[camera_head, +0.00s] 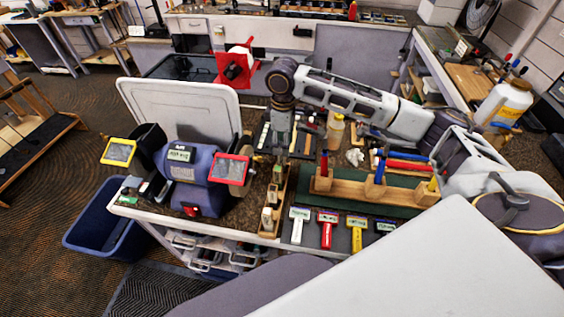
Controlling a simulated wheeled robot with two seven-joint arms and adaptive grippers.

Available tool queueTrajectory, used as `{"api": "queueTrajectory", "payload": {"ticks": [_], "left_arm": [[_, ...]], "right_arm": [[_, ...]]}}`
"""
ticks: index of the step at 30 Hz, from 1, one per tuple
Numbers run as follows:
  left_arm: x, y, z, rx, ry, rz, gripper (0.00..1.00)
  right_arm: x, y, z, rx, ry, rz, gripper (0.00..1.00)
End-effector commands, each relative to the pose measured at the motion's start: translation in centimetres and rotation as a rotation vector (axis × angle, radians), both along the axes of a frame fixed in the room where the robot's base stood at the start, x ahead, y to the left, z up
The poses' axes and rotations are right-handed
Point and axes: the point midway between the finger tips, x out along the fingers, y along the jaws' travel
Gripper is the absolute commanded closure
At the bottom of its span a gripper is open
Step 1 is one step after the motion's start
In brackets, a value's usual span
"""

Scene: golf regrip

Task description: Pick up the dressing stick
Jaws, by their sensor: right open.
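My right gripper (282,152) points down over the workbench, with its arm coming in from the right. It is open, and nothing shows held in it. Right below it a narrow wooden rack (282,212) holds several small upright blocks, one behind another. The dressing stick may be one of these pale blocks (268,217), but I cannot tell which. The gripper is above the far end of the rack; whether it touches a block is unclear. My left gripper is not in view.
A blue bench grinder (192,170) with red and yellow eye shields stands left of the rack. A wooden stand (345,188) with colored tools is to the right. Several labeled clubheads or tools (327,227) lie in front on a dark mat. A blue bin (100,222) stands on the floor.

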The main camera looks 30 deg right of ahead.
Motion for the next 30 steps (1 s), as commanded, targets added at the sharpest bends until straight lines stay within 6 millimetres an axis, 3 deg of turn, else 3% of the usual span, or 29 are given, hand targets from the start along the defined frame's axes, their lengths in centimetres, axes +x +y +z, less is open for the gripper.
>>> {"api": "queueTrajectory", "payload": {"ticks": [8,21,30], "left_arm": [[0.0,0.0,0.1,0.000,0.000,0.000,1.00],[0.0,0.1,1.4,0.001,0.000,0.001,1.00],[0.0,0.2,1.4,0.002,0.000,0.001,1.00]], "right_arm": [[0.0,0.0,-0.2,0.000,0.001,0.000,0.52],[0.4,0.1,-4.4,0.000,0.003,0.000,0.52],[0.5,0.1,-5.2,0.000,0.000,0.000,0.52]]}}
